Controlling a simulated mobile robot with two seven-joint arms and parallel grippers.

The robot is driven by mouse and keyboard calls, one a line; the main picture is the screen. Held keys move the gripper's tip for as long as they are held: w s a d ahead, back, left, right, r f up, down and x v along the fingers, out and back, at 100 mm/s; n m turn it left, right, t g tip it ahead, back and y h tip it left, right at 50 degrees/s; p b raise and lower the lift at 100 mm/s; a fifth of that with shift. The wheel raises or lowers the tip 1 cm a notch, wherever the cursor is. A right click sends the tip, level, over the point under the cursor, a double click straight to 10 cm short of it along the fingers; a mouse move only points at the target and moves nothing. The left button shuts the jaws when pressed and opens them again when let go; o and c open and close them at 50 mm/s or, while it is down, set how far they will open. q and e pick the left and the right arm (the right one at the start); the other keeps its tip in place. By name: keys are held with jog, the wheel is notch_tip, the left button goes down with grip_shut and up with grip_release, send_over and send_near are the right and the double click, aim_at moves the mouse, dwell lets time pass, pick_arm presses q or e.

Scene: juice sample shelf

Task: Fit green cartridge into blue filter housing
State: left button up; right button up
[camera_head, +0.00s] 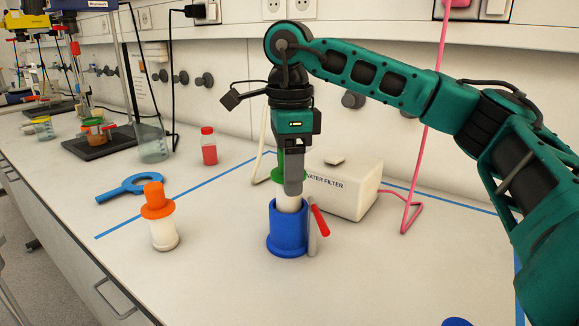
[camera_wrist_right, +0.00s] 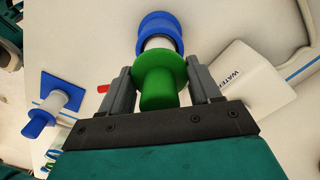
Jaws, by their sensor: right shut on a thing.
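The green cartridge (camera_head: 288,203) has a green flanged cap and a white body. My right gripper (camera_head: 293,187) is shut on its green cap, which also shows between the fingers in the right wrist view (camera_wrist_right: 157,88). The cartridge is upright over the blue filter housing (camera_head: 287,240), with its white lower end at the housing's open top. How far it sits inside is hidden by the housing wall. In the wrist view, the blue housing (camera_wrist_right: 160,22) lies just beyond the white body. My left gripper is not in view.
A red handle (camera_head: 319,220) stands beside the housing. The white water filter box (camera_head: 345,190) is close behind right.

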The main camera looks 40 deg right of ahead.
jog(key=shift+f+b, duration=0.3)
jog(key=shift+f, duration=0.25)
dwell(0.4)
jog(key=shift+f+b, duration=0.9)
jog(key=shift+f, duration=0.75)
jog(key=shift+r, duration=0.2)
jog(key=shift+r+p, duration=3.05)
jog(key=shift+r, duration=0.25)
jog(key=shift+p, duration=0.3)
jog(key=shift+f+b, duration=1.4)
jog(key=shift+f, duration=0.75)
